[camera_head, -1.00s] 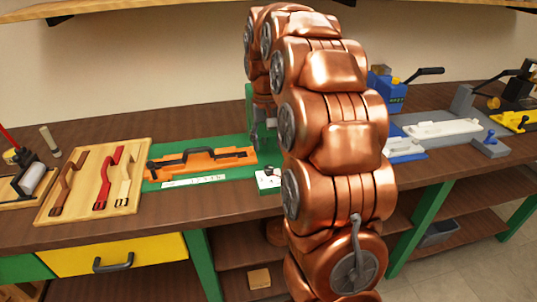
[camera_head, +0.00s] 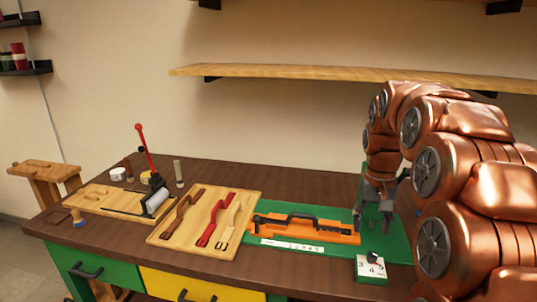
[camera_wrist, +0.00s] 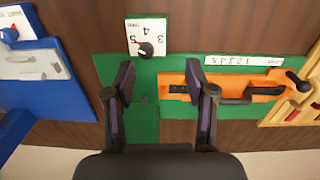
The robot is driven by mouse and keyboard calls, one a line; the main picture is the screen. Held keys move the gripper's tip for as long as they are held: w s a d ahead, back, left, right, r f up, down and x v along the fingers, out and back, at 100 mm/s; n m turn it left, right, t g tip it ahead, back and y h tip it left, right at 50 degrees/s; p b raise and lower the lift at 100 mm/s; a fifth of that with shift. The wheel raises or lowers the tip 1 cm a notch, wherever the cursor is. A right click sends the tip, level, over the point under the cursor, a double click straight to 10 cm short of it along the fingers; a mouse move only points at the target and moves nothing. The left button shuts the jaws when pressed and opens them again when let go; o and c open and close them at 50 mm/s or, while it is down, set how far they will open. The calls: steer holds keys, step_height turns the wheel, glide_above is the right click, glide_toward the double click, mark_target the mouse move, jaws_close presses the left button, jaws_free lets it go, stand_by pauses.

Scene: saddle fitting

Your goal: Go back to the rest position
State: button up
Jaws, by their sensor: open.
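My gripper (camera_wrist: 163,95) is open and empty in the wrist view, its two dark fingers apart above the green mat (camera_wrist: 145,122). In the head view my gripper (camera_head: 376,196) shows small at the end of my copper arm, at the right of the orange fixture (camera_head: 330,233). The orange fixture with its black handle also shows in the wrist view (camera_wrist: 262,95), to the right of the fingers. A white dial card (camera_head: 370,268) lies at the mat's front edge. It shows in the wrist view (camera_wrist: 146,30) beyond the fingers.
A wooden board (camera_head: 165,243) holds brown, red and cream straps. A roller tool with a red lever (camera_head: 145,148) stands at the left. A shelf (camera_head: 300,75) hangs above the bench. A blue fixture (camera_wrist: 35,75) is at the left in the wrist view.

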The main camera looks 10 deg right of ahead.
steer(key=s+a+f+n+p, duration=0.1)
steer(key=s+a+f, duration=0.1)
steer(key=s+a, duration=0.3)
steer(key=s+a+f+n+g, duration=0.1)
steer(key=s+a, duration=0.5)
steer(key=s, duration=0.8)
steer(key=s+a+f+n+p, duration=0.1)
steer(key=s+a+f+n, duration=0.1)
steer(key=s+a, duration=0.3)
steer(key=s, duration=0.4)
steer(key=shift+s+a+f+p, duration=0.3)
steer(key=shift+a+f+p, duration=0.05)
steer(key=shift+a, duration=0.05)
